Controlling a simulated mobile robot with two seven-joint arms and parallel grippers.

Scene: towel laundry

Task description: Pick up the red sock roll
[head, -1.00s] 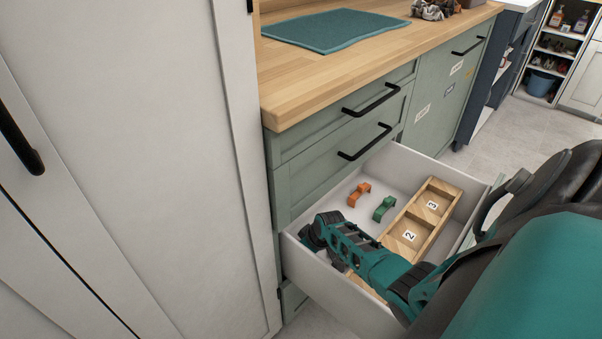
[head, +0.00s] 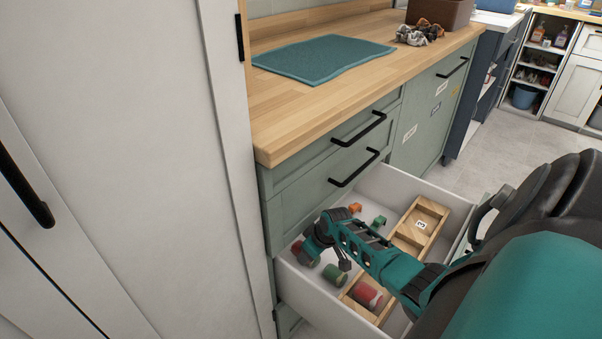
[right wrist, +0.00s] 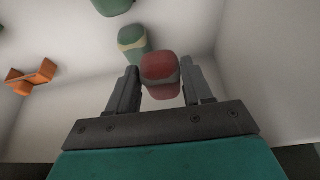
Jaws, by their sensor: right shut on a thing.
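My right gripper (right wrist: 160,73) is shut on a red sock roll (right wrist: 160,80) with a dark band, one finger on each side of it. In the head view the right hand (head: 313,245) reaches down into the near left part of the open drawer (head: 395,180), and the red roll (head: 304,260) shows partly beneath it. Whether the roll is off the drawer floor is hard to tell. A second red roll (head: 368,295) lies in the near compartment of the wooden divider tray (head: 428,205). My left gripper is out of view.
A green roll (head: 335,275) lies close beside the held one, also in the right wrist view (right wrist: 133,43). An orange piece (head: 354,208) and a green piece (head: 379,221) lie farther back. Drawer walls, the white door (head: 130,150) and the wooden counter (head: 340,70) bound the space.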

